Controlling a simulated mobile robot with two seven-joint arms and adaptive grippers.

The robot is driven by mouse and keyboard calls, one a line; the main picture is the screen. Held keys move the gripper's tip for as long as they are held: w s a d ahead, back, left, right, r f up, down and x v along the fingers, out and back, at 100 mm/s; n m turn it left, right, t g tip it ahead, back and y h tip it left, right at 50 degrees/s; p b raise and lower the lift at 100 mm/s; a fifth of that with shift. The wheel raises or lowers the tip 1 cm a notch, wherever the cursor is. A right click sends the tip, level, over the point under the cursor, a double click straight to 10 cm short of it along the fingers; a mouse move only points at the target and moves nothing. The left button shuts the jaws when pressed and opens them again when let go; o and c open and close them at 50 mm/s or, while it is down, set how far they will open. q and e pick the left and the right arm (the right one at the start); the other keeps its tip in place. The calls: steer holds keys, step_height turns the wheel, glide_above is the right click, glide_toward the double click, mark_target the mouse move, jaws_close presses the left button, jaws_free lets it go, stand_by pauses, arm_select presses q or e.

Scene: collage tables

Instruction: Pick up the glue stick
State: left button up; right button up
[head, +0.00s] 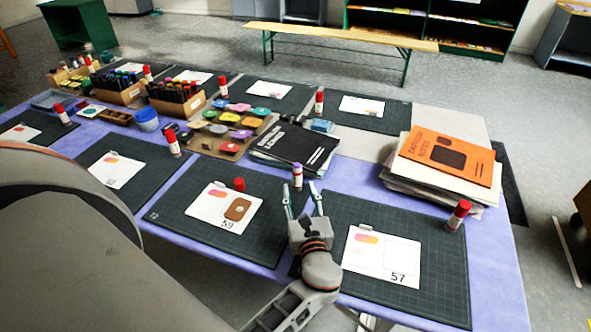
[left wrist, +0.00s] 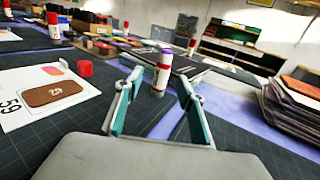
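A glue stick (head: 297,177) with a white and red body and a purple cap stands upright near the far edge of the front mats. It also shows in the left wrist view (left wrist: 161,75), straight ahead between the fingers. My left gripper (head: 301,190) is open, with its two teal-padded fingers pointing at this stick from the near side. In the left wrist view nothing is gripped; whether the fingertips reach beside the stick is hard to tell. Other glue sticks with red caps stand about, one at the right (head: 458,215) and one at the left (head: 172,143). My right gripper is not in view.
A loose red cap (head: 239,184) is on the mat beside card 59 (head: 215,213). Card 57 (head: 365,262) lies right of my gripper. A black book (head: 300,145) lies behind the stick. A book stack with an orange cover (head: 450,155) stands at the right.

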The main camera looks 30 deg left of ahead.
mark_target(298, 178)
arm_select(q)
steer(key=shift+x, duration=1.15)
steer(key=x, duration=0.4)
steer(key=shift+w+d+f, duration=0.15)
steer(key=shift+w+f, duration=0.05)
steer(key=shift+w, duration=0.1)
steer(key=shift+w+a, duration=0.4)
steer(key=shift+a, duration=0.05)
jaws_close()
